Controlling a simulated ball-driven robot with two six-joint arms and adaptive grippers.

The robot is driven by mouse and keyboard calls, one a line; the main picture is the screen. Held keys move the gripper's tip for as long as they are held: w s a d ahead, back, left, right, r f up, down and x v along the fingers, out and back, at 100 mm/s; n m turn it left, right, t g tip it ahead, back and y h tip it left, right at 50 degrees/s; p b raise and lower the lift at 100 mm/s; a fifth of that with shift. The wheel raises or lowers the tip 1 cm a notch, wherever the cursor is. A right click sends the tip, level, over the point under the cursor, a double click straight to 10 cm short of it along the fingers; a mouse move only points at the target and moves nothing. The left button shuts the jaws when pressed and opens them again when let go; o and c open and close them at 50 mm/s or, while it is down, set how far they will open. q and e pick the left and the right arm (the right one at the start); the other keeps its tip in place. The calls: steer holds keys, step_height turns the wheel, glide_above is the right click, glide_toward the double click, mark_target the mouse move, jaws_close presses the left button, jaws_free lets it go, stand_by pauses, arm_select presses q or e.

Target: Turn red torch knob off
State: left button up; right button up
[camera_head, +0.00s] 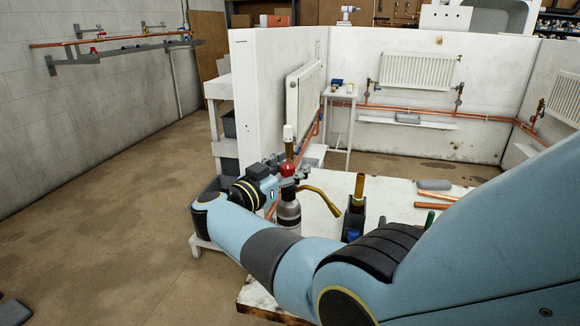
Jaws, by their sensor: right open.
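The torch stands upright on the near white-topped bench, with a grey metal cylinder (288,212) and a brass nozzle tube (322,198) curving to the right. Its red knob (287,169) is at the top of the cylinder. The fingers and wrist partly hide the top of the torch. My left gripper is not in view.
The bench (335,184) also holds a dark holder (354,218) with a brass piece in it, copper pipes (445,206) and a grey block (434,184). White bay walls with radiators (420,70) stand behind. The floor (110,220) at the left is mostly clear.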

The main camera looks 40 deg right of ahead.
mark_target(290, 166)
step_height(290, 166, up, 10)
steer(key=shift+f, duration=0.1)
stand_by(0.4)
